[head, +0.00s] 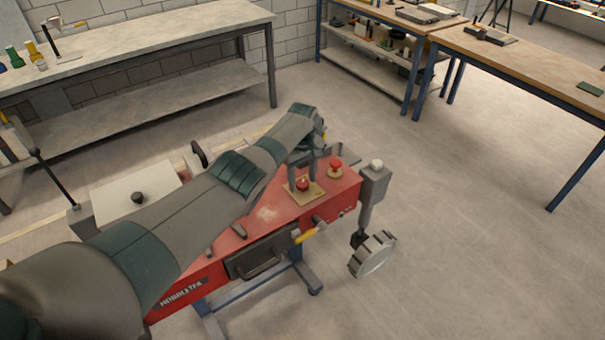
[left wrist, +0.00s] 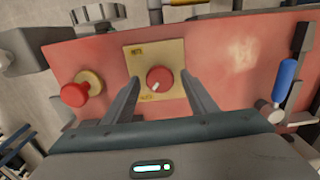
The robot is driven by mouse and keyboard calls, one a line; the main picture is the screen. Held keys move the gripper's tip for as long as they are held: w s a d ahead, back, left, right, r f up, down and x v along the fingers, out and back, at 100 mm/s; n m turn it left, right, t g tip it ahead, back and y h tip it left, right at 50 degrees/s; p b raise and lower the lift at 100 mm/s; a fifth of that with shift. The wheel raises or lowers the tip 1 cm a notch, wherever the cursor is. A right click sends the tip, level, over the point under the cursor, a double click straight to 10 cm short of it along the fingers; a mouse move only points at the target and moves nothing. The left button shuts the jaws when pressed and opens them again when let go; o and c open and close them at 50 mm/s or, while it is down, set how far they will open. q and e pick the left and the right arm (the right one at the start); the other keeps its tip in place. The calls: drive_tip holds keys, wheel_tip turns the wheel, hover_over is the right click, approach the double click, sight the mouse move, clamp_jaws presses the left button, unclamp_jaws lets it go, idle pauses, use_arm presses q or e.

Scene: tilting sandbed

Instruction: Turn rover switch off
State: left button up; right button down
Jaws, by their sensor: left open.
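A red rotary knob (left wrist: 159,79) with a white pointer mark sits on a yellow labelled plate (left wrist: 174,54) on top of the red box (head: 275,218). In the left wrist view the pointer slants toward the lower left; the plate's labels are too small to read. My left gripper (left wrist: 160,88) is open, its two fingers on either side of the knob, with gaps visible. In the head view my left gripper (head: 302,181) points down over the knob (head: 303,184). My right gripper is not in view.
A red mushroom button (left wrist: 75,94) on a yellow base stands beside the plate; it also shows in the head view (head: 335,166). A blue-handled lever (left wrist: 285,80) is on the other side. A grey wheel (head: 372,254) hangs by the box's right end. Open floor lies to the right.

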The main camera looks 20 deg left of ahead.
sight(302, 183)
use_arm(q)
drive_tip(key=shift+r, duration=0.9)
wheel_tip(302, 183, up, 16)
drive_tip(key=b, duration=0.3)
drive_tip(key=shift+f, duration=0.2)
drive_tip(key=shift+f, duration=0.1)
